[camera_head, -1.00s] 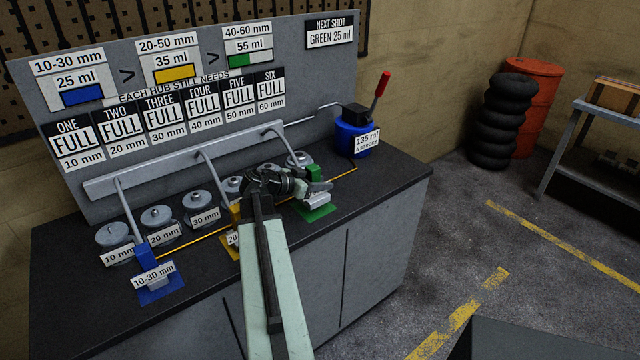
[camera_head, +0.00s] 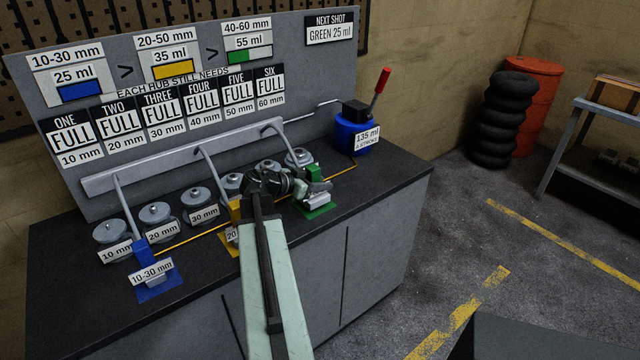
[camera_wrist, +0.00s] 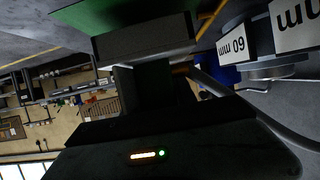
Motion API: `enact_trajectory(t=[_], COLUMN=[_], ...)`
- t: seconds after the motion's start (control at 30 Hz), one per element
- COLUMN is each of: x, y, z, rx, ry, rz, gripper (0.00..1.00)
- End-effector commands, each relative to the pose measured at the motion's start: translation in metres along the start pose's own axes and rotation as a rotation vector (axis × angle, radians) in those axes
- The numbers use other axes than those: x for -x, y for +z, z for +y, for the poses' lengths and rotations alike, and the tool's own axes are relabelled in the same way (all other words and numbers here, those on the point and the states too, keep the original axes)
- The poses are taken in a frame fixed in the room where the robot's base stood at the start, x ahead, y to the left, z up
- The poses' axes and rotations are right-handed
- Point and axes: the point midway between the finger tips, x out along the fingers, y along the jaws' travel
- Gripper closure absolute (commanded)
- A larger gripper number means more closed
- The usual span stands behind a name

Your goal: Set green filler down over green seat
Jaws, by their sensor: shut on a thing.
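The green filler (camera_head: 312,173), a green block with a grey lower part, is at the right end of the row of fillers. My gripper (camera_head: 300,188) is shut on it, and my wrist hides part of it. The green seat (camera_head: 318,210) is a flat green pad on the bench, directly below the filler. In the wrist view the grey part of the filler (camera_wrist: 145,42) is between my dark gripper and the green seat (camera_wrist: 100,14). I cannot tell whether filler and seat touch.
The blue filler (camera_head: 142,252) stands on its blue pad at the left, and the yellow filler (camera_head: 235,212) is partly behind my arm. Several round hubs (camera_head: 155,214) line the back of the bench. A blue pump (camera_head: 352,135) with a red handle stands at the right.

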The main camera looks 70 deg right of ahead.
Motion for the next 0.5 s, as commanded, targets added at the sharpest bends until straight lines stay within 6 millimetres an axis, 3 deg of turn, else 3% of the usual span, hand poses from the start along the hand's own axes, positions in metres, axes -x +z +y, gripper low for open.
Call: enact_trajectory(t=[0.5], x=[-0.0031], y=[0.0090], z=[-0.0006], rx=[0.001], ry=[-0.001], rz=[0.002], gripper=[1.00])
